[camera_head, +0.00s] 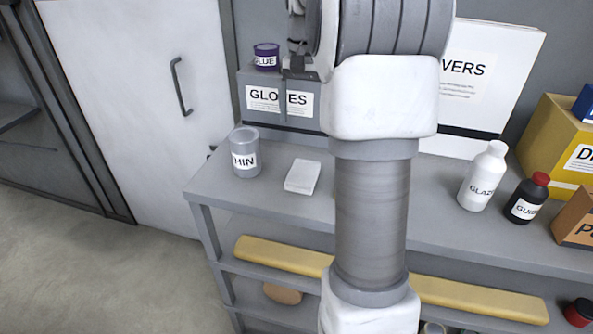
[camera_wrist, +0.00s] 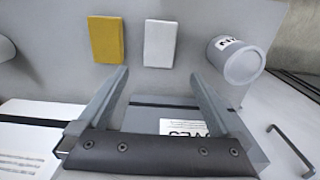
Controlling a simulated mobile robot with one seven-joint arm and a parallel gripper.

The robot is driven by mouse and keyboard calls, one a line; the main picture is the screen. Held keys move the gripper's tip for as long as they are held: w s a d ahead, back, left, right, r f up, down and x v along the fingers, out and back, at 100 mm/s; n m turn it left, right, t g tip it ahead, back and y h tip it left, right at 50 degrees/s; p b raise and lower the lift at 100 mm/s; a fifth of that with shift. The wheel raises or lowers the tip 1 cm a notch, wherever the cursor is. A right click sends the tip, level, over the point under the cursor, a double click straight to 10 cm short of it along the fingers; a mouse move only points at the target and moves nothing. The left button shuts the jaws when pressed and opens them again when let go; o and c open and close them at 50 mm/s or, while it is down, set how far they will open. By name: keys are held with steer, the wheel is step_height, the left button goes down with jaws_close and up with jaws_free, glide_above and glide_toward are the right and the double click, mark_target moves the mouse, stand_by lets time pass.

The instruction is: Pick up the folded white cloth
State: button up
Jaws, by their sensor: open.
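The folded white cloth (camera_head: 302,177) lies flat on the grey top shelf, right of a grey can. In the wrist view the white cloth (camera_wrist: 160,44) shows beyond the fingertips, roughly in line with the gap between them. My gripper (camera_wrist: 157,82) is open and empty, with its two fingers spread apart. In the head view my gripper (camera_head: 299,72) is partly hidden by my arm and shows above and behind the cloth, in front of the grey gloves box. The gripper and cloth are apart.
The grey can (camera_head: 246,158) also shows in the wrist view (camera_wrist: 240,62). A yellow folded piece (camera_wrist: 106,40) lies beside the cloth. The gloves box (camera_head: 256,98) bears a purple glue tin (camera_head: 266,56). White (camera_head: 484,178) and black (camera_head: 526,198) bottles stand right.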

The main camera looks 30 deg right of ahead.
glide_above(303, 171)
step_height(303, 171, down, 10)
steer(key=shift+w+f, duration=0.1)
steer(key=shift+f, duration=2.7)
steer(key=c, duration=1.1)
steer(key=shift+c, duration=0.2)
steer(key=shift+r, duration=0.1)
steer(key=shift+r, duration=0.35)
steer(key=r, duration=0.3)
steer(key=shift+s+d+r, duration=0.1)
steer(key=shift+s+r, duration=0.1)
steer(key=shift+r, duration=0.15)
steer(key=s+d+r, duration=0.2)
steer(key=s+r, duration=0.1)
steer(key=s, duration=0.2)
steer(key=s+d+r+b, duration=0.1)
steer(key=s+d+r, duration=0.1)
steer(key=s, duration=0.3)
steer(key=shift+s+r, duration=0.35)
steer(key=shift+r, duration=0.4)
steer(key=shift+d, duration=0.1)
